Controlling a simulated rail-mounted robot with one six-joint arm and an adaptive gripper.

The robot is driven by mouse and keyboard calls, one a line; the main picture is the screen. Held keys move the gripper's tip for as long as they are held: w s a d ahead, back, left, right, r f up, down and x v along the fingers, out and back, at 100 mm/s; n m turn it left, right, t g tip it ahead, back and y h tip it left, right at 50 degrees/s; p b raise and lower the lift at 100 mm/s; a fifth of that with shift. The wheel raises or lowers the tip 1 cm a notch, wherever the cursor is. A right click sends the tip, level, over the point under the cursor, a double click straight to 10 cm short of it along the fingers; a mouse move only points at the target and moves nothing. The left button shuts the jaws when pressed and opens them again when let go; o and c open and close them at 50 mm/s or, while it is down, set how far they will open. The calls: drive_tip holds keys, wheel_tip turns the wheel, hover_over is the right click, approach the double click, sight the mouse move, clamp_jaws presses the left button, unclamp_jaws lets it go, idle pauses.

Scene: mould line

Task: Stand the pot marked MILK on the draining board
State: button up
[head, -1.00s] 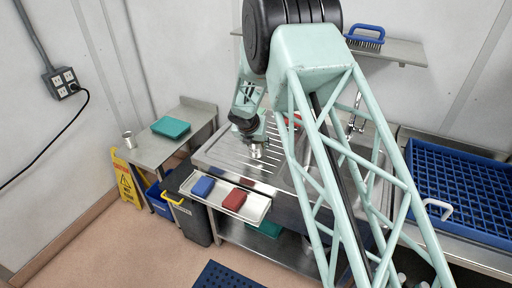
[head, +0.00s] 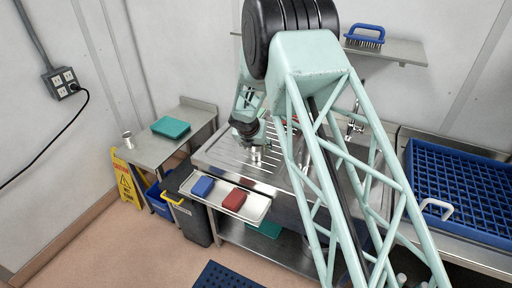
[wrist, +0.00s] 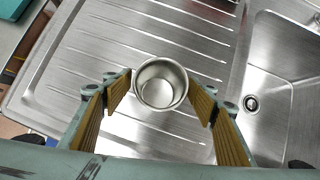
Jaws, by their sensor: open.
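A round metal pot (wrist: 160,84) stands upright on the ribbed steel draining board (wrist: 82,60), seen from above in the wrist view; it looks empty. No marking shows on it. My gripper (wrist: 161,97) is open, its two yellow-padded fingers on either side of the pot with gaps visible. In the head view the pot (head: 257,153) shows just below my gripper, partly hidden by it. A second small metal pot (head: 127,139) stands on the side table at left; its marking cannot be read.
The sink basin (wrist: 285,85) is right of the board. A tray (head: 258,209) with a blue and a red block is at the board's front. A teal tray (head: 170,127) lies on the side table. A blue crate (head: 462,190) stands at right.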

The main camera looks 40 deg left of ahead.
drive_tip(key=shift+r, duration=0.15)
drive_tip(key=shift+s+r, duration=0.15)
drive_tip(key=shift+r, duration=0.25)
drive_tip(key=v, duration=1.1)
drive_tip(key=shift+d, duration=0.15)
idle(0.7)
drive_tip(key=shift+d+r, duration=0.1)
idle(0.3)
